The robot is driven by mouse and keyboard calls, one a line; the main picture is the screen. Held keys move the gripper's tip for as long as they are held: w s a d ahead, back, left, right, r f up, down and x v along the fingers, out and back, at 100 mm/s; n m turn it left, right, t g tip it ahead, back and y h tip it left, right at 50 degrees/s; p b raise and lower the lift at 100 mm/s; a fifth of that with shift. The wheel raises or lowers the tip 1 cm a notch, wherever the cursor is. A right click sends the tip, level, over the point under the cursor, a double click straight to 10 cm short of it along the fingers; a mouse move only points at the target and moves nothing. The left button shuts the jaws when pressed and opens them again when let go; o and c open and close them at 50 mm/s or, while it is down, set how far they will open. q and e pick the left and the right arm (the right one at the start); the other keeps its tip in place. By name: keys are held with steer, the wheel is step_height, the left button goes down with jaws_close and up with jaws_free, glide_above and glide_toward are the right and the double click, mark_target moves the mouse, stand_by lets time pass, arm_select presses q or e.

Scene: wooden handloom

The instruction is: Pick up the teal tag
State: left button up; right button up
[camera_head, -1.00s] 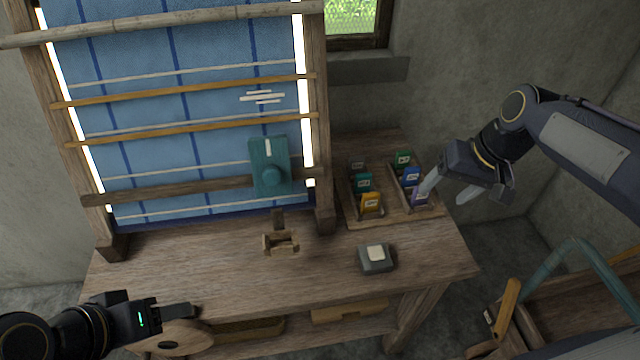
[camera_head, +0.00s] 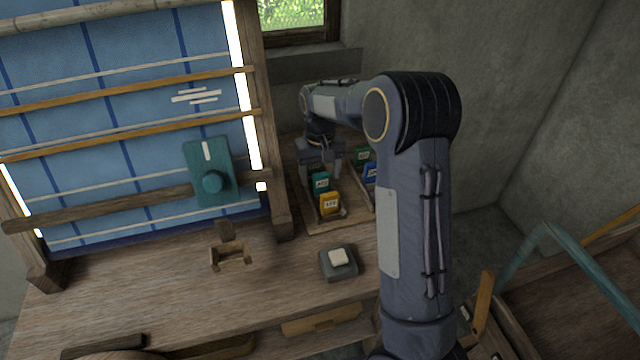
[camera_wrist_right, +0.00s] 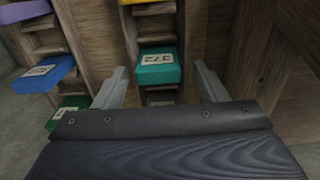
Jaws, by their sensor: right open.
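The teal tag (camera_head: 321,183) stands in the left row of the wooden rack, behind the yellow tag. In the right wrist view the teal tag (camera_wrist_right: 158,68), with a white label, lies between the two fingertips of my right gripper (camera_wrist_right: 161,70). Gaps show on both sides of it. My right gripper (camera_head: 322,172) is open, over the rack at the teal tag; contact cannot be made out. My left gripper is out of view.
The rack (camera_head: 338,220) also holds a yellow tag (camera_head: 330,203), a green tag (camera_head: 362,156) and a blue tag (camera_head: 370,173). A purple tag (camera_wrist_right: 27,10) shows in the wrist view. The loom post (camera_head: 272,150) stands close left. A grey block (camera_head: 338,264) sits in front.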

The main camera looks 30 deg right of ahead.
steer(key=shift+d+f, duration=0.1)
steer(key=shift+f, duration=0.75)
steer(key=shift+c, duration=0.4)
steer(key=c, duration=1)
steer(key=shift+o, duration=0.2)
steer(key=shift+r, duration=0.1)
